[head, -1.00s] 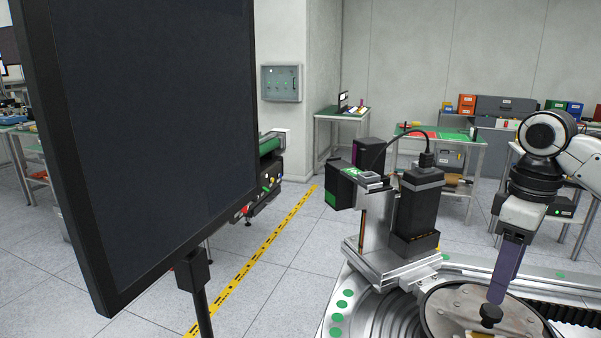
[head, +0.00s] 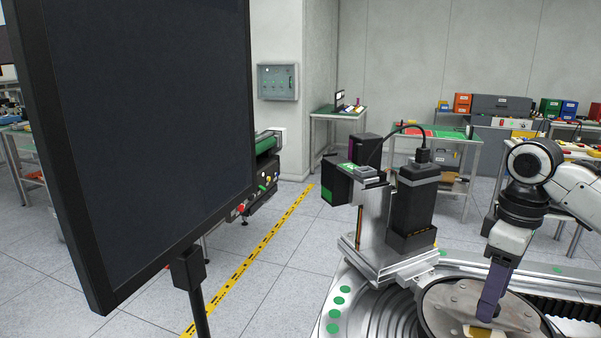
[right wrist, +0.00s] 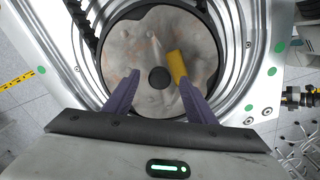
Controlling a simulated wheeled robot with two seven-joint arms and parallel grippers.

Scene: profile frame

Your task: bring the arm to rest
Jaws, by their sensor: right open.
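My right gripper (head: 486,312) has purple fingers and points down over a round grey metal plate (head: 448,300) with a dark rim. In the right wrist view the two fingers (right wrist: 157,84) are spread apart. A dark round knob (right wrist: 159,78) at the plate's middle shows between them, and I cannot tell how far above the plate the tips are. A yellow piece (right wrist: 177,66) lies on the plate, beside or under the right fingertip. It shows partly in the head view (head: 478,331). My left gripper is not in view.
A silver stand with a black device (head: 415,195) rises left of my right arm, close to the plate. A large dark screen (head: 150,140) fills the left. Tables with coloured bins (head: 462,102) stand at the back. The floor by the yellow strip (head: 250,262) is clear.

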